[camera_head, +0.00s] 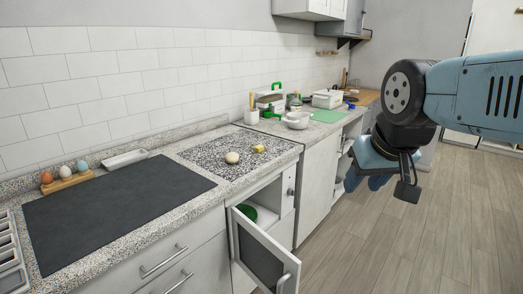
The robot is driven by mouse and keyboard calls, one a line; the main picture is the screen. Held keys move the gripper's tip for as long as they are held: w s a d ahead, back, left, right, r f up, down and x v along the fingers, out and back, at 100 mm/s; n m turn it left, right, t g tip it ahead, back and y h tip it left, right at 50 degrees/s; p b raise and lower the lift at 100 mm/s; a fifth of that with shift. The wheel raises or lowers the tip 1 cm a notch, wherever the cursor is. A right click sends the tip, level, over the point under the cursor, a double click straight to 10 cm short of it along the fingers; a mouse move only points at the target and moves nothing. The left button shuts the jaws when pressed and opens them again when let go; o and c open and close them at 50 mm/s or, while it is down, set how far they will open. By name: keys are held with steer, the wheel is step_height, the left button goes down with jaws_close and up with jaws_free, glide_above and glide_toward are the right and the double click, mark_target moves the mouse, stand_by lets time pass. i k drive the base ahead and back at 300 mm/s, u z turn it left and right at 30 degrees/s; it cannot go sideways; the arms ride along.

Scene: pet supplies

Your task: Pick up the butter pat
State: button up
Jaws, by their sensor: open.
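The butter pat looks like the small yellow block (258,149) lying on a speckled board (215,152) on the counter. A round cream-coloured item (232,158) lies just left of it. My gripper (385,180) hangs at the right, over the floor side of the counter and well apart from the yellow block. It is open, and I see nothing in it. Its fingertips are partly hidden behind the wrist parts.
A cabinet door (262,255) stands open below the board, jutting out from the counter. A black mat (110,205) covers the left counter. An egg holder (70,181) and a white tray (125,159) stand behind it. A white bowl (297,121) stands farther back. Open floor lies right.

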mark_target(260, 148)
steer(key=z, duration=0.1)
steer(key=i, duration=1)
steer(key=u, duration=0.2)
steer(key=k, duration=0.9)
steer(key=z, duration=0.2)
steer(key=i, duration=0.9)
steer(key=u, duration=0.1)
